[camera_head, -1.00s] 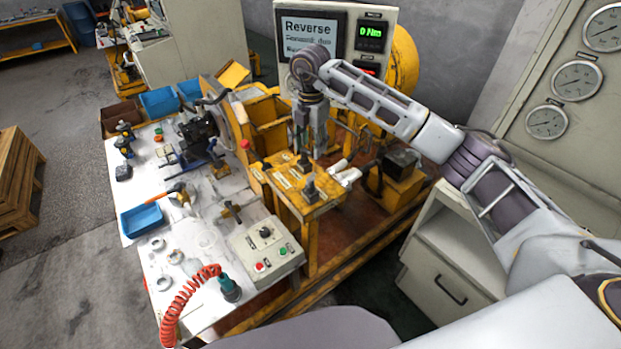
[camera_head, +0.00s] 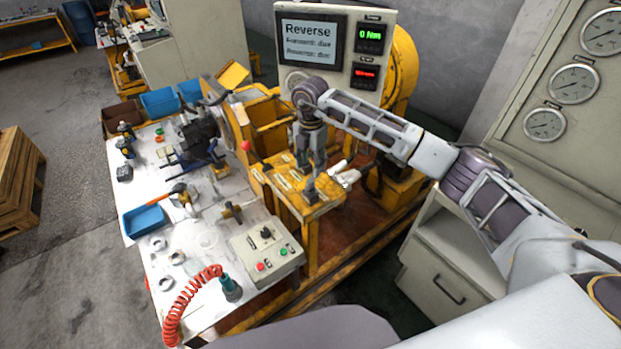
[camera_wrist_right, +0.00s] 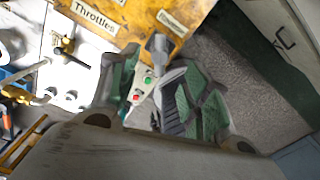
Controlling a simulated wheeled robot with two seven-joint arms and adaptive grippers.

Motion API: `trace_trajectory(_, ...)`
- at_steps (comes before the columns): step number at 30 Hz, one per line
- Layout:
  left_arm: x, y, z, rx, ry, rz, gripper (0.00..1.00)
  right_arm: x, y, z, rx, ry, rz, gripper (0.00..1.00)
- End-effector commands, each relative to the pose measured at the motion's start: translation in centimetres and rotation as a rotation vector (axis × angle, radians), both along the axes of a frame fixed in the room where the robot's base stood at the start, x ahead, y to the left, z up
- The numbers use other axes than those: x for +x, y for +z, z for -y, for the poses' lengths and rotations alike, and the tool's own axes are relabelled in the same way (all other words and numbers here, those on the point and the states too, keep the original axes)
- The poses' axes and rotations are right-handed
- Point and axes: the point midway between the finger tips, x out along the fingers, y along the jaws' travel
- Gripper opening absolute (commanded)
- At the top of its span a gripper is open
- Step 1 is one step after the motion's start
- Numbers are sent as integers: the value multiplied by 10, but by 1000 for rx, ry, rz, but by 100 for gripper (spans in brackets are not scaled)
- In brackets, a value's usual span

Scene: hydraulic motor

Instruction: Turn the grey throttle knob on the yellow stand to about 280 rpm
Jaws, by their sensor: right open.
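The yellow stand (camera_head: 288,184) carries labels and a grey throttle knob (camera_head: 310,191) near its front edge. My right gripper (camera_head: 310,172) points down just above this knob. In the right wrist view the grey knob (camera_wrist_right: 158,43) stands at the edge of the yellow top, beside a "Throttles" label (camera_wrist_right: 94,19). My right gripper's green-padded fingers (camera_wrist_right: 158,85) are spread apart with the knob beyond and between them; I see no grip on it. The knob's pointer is too small to read. My left gripper is out of view.
A screen (camera_head: 310,40) reads "Reverse"; a green display (camera_head: 370,38) reads 0 Nm, and a red display (camera_head: 364,74) below it is unreadable. A grey button box (camera_head: 268,249) and red coiled hose (camera_head: 185,302) lie on the cluttered white table (camera_head: 195,240).

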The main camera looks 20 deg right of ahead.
Motion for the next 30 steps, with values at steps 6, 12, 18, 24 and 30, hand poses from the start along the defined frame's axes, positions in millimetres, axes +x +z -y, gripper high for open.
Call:
trace_trajectory(6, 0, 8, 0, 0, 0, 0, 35, -1, -29, -1, 0, 1, -4, 48)
trace_trajectory(12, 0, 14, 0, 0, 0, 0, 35, -1, -53, -1, 0, 0, -1, 48)
trace_trajectory(18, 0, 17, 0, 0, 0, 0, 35, 0, -69, 0, -1, 1, -1, 48)
trace_trajectory(24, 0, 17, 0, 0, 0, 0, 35, 0, -74, 0, -1, 2, 1, 48)
trace_trajectory(30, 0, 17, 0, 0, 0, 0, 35, 0, -74, 0, -1, 1, 1, 48)
